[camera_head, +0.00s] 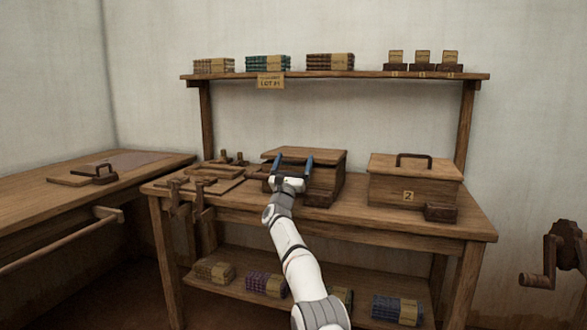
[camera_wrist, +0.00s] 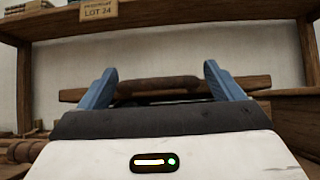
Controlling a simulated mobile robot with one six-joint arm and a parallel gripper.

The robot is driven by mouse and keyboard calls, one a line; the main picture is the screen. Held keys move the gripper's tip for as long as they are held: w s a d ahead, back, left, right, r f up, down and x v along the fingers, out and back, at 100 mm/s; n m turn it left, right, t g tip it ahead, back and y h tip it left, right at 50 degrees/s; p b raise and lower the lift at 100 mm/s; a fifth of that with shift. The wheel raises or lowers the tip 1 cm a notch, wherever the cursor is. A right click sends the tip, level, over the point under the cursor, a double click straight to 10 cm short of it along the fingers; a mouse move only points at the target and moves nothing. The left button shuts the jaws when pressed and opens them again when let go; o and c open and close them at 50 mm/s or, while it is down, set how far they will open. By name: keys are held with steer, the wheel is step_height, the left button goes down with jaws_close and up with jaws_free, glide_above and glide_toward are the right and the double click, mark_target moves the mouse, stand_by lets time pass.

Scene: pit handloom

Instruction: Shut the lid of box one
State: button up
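Box one, a brown wooden box (camera_head: 325,182), stands in the middle of the bench. Its number is not visible, hidden behind my arm. Its flat lid (camera_head: 318,155) sits over the top with a dark gap under its front edge, so it looks partly raised. My gripper (camera_head: 293,160) is at the front of the box, its two blue fingers apart and pointing up at the lid edge. In the wrist view, my gripper (camera_wrist: 160,85) is open, with a rounded brown bar (camera_wrist: 158,86) and the lid's edge (camera_wrist: 262,83) beyond the fingers. I cannot tell whether it touches them.
A closed box marked 2 (camera_head: 413,183) with a handle stands to the right. Wooden frames and clamps (camera_head: 205,180) lie on the left of the bench (camera_head: 450,225). A shelf (camera_head: 345,75) with bundles runs above. A crank (camera_head: 552,255) is at far right.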

steer(key=shift+f, duration=0.1)
steer(key=shift+b+v, duration=1.95)
steer(key=shift+v, duration=1.9)
steer(key=shift+c, duration=0.5)
